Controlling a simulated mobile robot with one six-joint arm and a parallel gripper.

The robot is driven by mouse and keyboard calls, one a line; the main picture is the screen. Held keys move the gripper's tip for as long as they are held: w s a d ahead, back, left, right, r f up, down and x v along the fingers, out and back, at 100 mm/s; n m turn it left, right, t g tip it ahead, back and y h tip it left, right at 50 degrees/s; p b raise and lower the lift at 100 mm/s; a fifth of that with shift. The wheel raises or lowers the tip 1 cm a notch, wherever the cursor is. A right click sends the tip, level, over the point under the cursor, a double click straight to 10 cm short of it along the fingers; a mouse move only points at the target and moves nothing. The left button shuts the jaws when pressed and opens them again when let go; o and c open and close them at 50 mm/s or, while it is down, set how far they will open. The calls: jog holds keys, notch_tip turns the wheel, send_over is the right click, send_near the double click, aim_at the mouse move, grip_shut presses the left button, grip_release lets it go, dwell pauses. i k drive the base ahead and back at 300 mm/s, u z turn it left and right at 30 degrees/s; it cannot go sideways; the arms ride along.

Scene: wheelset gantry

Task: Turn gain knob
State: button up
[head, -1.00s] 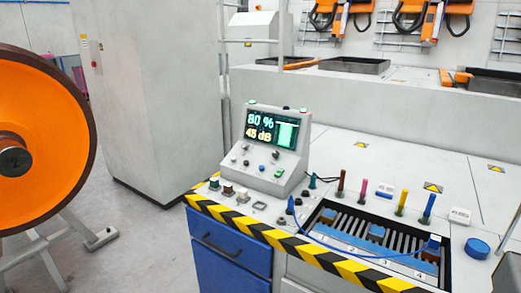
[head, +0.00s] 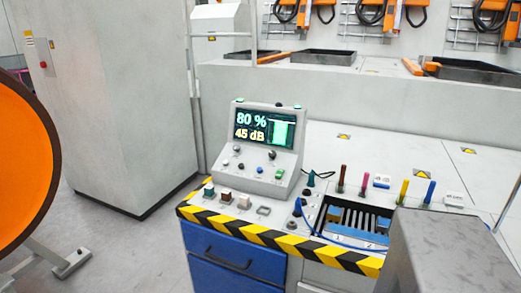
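The control console (head: 258,185) stands on the bench, its sloped face toward me. Its screen (head: 264,128) reads 80 % and 45 dB beside a green bar display. Below the screen are two larger knobs, a grey one (head: 237,148) on the left and a dark one (head: 272,154) on the right. Smaller controls sit beneath, including a blue one (head: 260,170) and a green one (head: 279,174). Labels are too small to read, so I cannot tell which knob is gain. My gripper is not in view; nothing touches the console.
Switches (head: 225,196) line the bench front behind a yellow-black striped edge (head: 280,240). A slotted tray (head: 350,218) and coloured upright handles (head: 364,182) lie to the right. A large grey block hides the bench's lower right. An orange wheel (head: 22,150) stands at left; grey floor is clear between.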

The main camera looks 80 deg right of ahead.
aim_at(272, 154)
jog(key=z, duration=0.4)
jog(key=i, duration=1.05)
jog(key=z, duration=0.55)
